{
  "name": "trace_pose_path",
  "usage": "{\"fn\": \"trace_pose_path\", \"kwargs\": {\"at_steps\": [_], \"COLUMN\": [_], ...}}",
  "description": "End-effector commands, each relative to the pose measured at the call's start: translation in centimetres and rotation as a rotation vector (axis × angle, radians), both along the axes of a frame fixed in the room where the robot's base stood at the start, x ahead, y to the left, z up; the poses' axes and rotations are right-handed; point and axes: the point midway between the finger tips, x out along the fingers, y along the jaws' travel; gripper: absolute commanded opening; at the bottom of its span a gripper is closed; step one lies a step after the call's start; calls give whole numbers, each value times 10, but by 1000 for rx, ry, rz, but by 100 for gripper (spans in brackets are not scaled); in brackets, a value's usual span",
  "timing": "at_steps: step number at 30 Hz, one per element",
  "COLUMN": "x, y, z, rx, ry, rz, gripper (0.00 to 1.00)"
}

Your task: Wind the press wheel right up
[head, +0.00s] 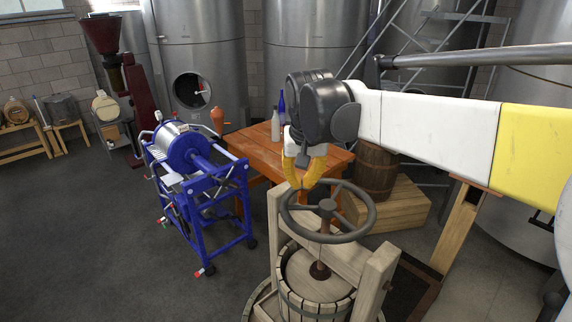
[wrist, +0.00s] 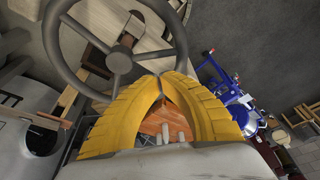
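The press wheel (head: 371,217) is a dark grey spoked handwheel, lying level on an upright screw (head: 322,252) above the wooden press. In the wrist view, the wheel (wrist: 60,62) fills the upper left. My gripper (head: 306,187) reaches down to the rim on its far left side. In the wrist view, the yellow fingers of my gripper (wrist: 163,78) bow outward and close together at the tips, where they cover a stretch of the rim. They look shut on the rim, though the contact itself is hidden. A round wooden press plate (head: 300,275) lies in the slatted basket (head: 310,306).
The press's wooden posts (head: 375,275) flank the wheel. An orange-brown table (head: 256,150) with bottles stands behind it, and a blue-framed machine (head: 200,190) stands to the left. A barrel (head: 376,171) on a crate stands behind right.

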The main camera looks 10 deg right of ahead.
Motion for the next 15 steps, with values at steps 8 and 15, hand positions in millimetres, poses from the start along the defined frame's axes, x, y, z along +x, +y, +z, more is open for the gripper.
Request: {"fn": "trace_pose_path", "kwargs": {"at_steps": [8,15], "x": [15,20], "y": [-2,-2], "z": [-47,-68], "rx": [0,0], "ry": [-1,-1], "rz": [0,0], "gripper": [0,0]}}
